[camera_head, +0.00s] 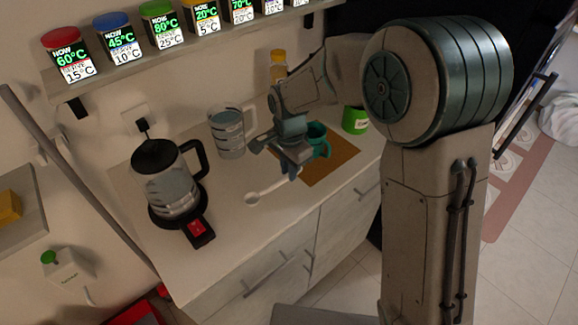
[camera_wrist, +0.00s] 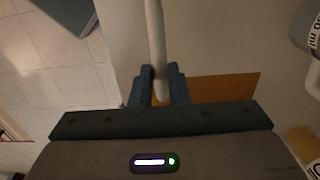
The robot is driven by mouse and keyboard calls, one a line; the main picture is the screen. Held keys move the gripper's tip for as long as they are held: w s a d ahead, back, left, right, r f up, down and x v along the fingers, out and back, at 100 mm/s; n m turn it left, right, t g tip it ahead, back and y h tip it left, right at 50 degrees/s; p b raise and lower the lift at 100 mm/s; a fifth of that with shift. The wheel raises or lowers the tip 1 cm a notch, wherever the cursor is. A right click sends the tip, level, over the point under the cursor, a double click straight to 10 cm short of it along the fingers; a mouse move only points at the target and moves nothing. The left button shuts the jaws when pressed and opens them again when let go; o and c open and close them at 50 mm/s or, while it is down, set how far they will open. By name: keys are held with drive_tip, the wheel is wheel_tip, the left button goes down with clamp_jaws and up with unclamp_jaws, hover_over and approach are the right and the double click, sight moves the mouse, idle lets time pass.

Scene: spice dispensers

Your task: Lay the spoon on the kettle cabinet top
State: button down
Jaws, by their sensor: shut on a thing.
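A pale spoon (camera_head: 268,193) is held by its handle in my gripper (camera_head: 290,168), its bowl end pointing left over the front part of the white cabinet top (camera_head: 228,255). In the wrist view, my gripper (camera_wrist: 158,92) is shut on the spoon handle (camera_wrist: 156,45), which runs up out of the picture. The spoon is above or very near the top; I cannot tell whether it touches. The kettle (camera_head: 168,180) with a black lid stands on its base at the left of the cabinet top.
A clear measuring jug (camera_head: 228,132) stands behind my gripper. A shelf of spice dispensers (camera_head: 160,25) hangs above. The front middle of the top is clear.

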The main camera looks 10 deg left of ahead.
sight(289, 191)
drive_tip(key=shift+f+b, duration=1.65)
drive_tip(key=shift+f, duration=1.1)
drive_tip(key=c, duration=1.3)
unclamp_jaws()
wheel_tip(289, 191, up, 14)
drive_tip(key=shift+d+f, duration=0.1)
drive_tip(key=s+d+n+t, duration=0.1)
drive_tip(key=s+d+n, duration=0.1)
drive_tip(key=s+d, duration=0.3)
drive_tip(key=s+d+n+t, duration=0.1)
drive_tip(key=s+d+n, duration=0.2)
drive_tip(key=s+d, duration=0.3)
drive_tip(key=s+d+n, duration=0.3)
drive_tip(key=s+d, duration=0.2)
drive_tip(key=d, duration=0.7)
drive_tip(key=shift+s+f+t, duration=0.3)
drive_tip(key=shift+s+t, duration=0.1)
